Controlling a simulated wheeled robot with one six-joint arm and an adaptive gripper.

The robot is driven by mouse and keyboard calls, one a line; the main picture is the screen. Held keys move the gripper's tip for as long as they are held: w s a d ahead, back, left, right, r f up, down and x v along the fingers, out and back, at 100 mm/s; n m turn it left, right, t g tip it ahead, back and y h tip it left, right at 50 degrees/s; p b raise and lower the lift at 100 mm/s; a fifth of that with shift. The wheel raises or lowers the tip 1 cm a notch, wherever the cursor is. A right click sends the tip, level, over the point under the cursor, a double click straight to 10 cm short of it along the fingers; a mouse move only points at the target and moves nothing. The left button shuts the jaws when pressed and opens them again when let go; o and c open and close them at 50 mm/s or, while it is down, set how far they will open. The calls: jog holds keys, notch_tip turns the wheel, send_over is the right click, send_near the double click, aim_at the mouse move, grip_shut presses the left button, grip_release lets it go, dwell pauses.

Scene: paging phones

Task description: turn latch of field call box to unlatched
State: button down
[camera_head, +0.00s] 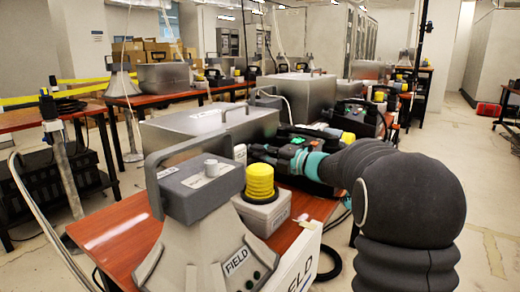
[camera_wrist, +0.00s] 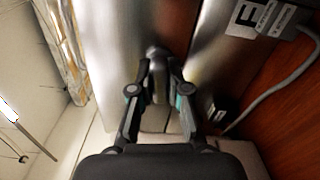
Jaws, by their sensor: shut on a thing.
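In the wrist view a metal box, probably the field call box, has a white label starting with "F" (camera_wrist: 243,20) at the upper right. A rounded grey knob, seemingly the latch (camera_wrist: 157,53), sticks out at the middle. My gripper (camera_wrist: 159,72) has its two fingers on either side of the knob and is shut on it. The latch's exact angle is hard to tell. In the head view my gripper (camera_head: 255,152) reaches left to the side of a large silver box (camera_head: 205,122) on the red-brown table (camera_head: 115,228); its fingertips are small and partly hidden there.
A grey unit marked FIELD (camera_head: 195,190) with a carrying handle stands in front, beside a yellow-capped box (camera_head: 265,212). Dark devices with green parts (camera_head: 355,118) stand behind my arm. A grey cable (camera_wrist: 270,90) runs at the right of the wrist view. Open floor (camera_head: 455,170) lies right.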

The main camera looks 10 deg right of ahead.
jog(key=shift+m+p, duration=0.45)
jog(key=shift+m, duration=0.45)
jog(key=c, duration=1.1)
grip_release()
